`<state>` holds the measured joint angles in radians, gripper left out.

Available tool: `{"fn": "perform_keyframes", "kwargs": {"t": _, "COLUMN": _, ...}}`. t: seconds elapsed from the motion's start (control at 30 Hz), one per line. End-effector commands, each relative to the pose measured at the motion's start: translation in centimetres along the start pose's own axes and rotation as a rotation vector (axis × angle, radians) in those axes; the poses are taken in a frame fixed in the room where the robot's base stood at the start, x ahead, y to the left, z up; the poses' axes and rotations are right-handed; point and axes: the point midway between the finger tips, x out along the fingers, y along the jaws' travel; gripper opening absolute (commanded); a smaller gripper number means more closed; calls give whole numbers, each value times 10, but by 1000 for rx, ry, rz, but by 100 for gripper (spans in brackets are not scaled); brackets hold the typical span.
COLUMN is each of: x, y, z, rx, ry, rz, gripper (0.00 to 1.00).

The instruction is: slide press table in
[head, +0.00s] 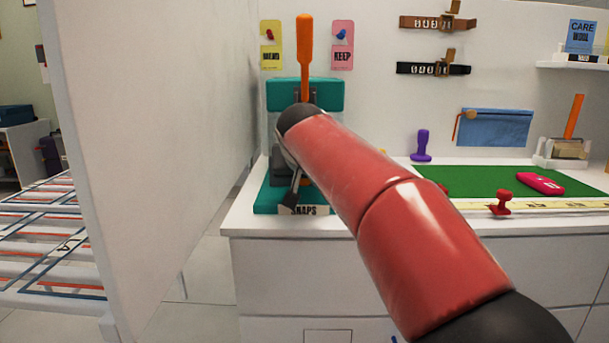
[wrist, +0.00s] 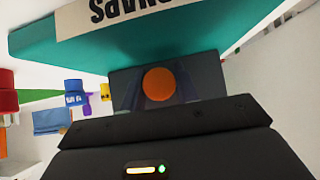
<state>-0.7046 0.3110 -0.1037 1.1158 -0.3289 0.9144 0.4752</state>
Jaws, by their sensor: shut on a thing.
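A teal press (head: 268,198) with an upright orange lever (head: 304,55) stands at the left end of the white counter. A label reading SNAPS is on the front of its base; the base and label also show upside down in the wrist view (wrist: 120,45). A dark grey part (head: 252,166), seemingly the press table, shows left of my arm; most of it is hidden. My gripper (head: 291,197) is at the press front, above the label. In the wrist view, a round orange knob (wrist: 159,84) sits between my fingers (wrist: 165,97), which are shut on it.
A tall white panel (head: 150,150) stands left of the counter. To the right are a green mat (head: 455,180), a purple stamp (head: 422,146), a red stamp (head: 502,203) and a pink item (head: 540,183). Yellow and pink tags hang on the wall behind.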

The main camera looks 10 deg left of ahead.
Motion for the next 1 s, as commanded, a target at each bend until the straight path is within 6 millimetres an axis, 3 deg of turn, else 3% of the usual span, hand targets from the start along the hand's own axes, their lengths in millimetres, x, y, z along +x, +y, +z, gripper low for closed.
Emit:
{"fn": "perform_keyframes", "kwargs": {"t": 0.2, "x": 9, "y": 0, "z": -13, "rx": -1, "ry": 2, "rz": -1, "gripper": 12}}
{"fn": "perform_keyframes", "kwargs": {"t": 0.7, "x": 16, "y": 0, "z": -16, "rx": -1, "ry": 4, "rz": -2, "gripper": 12}}
{"fn": "perform_keyframes", "kwargs": {"t": 1.0, "x": 29, "y": -1, "z": -28, "rx": 0, "ry": 3, "rz": -2, "gripper": 12}}
